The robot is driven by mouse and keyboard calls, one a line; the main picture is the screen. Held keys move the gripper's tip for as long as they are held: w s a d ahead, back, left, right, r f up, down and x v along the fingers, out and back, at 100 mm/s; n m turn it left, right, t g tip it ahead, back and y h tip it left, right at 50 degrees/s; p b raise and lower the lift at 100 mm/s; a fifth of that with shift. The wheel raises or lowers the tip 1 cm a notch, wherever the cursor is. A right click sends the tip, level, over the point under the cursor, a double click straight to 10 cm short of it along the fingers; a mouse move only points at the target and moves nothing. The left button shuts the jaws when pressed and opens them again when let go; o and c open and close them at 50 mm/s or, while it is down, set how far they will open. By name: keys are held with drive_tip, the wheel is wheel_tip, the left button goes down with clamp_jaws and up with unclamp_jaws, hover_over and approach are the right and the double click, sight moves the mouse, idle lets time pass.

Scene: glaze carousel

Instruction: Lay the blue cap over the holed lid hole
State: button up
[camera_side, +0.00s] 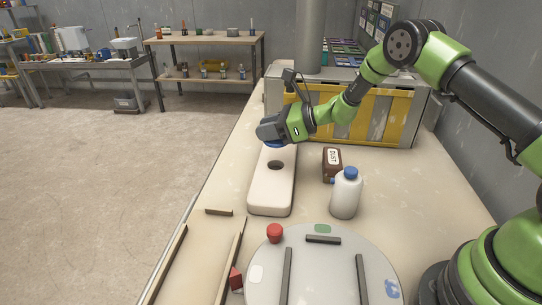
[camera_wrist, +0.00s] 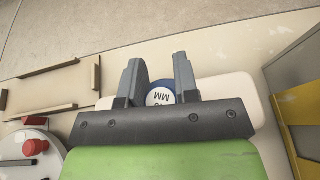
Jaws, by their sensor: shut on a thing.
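My gripper (camera_side: 271,139) is shut on the blue cap (camera_side: 275,144), which shows as a thin blue edge under the fingers. In the wrist view the cap (camera_wrist: 161,94) is a blue-rimmed disc with a white lettered face, between the two grey fingers (camera_wrist: 160,72). The holed lid (camera_side: 273,194) is a long, white, rounded block on the bench, with a dark round hole (camera_side: 276,165) toward its far end. The cap appears above the far part of the lid, beyond the hole in the side view. The hole is hidden in the wrist view.
A white bottle with a blue top (camera_side: 345,195) and a brown DUST bottle (camera_side: 332,166) stand right of the lid. A round turntable (camera_side: 322,275) with dark bars and a red knob (camera_side: 274,232) is in front. A yellow-fronted cabinet (camera_side: 385,118) stands behind.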

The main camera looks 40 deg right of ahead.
drive_tip(key=shift+f, duration=3.15)
drive_tip(key=shift+f, duration=0.25)
drive_tip(key=o, duration=1)
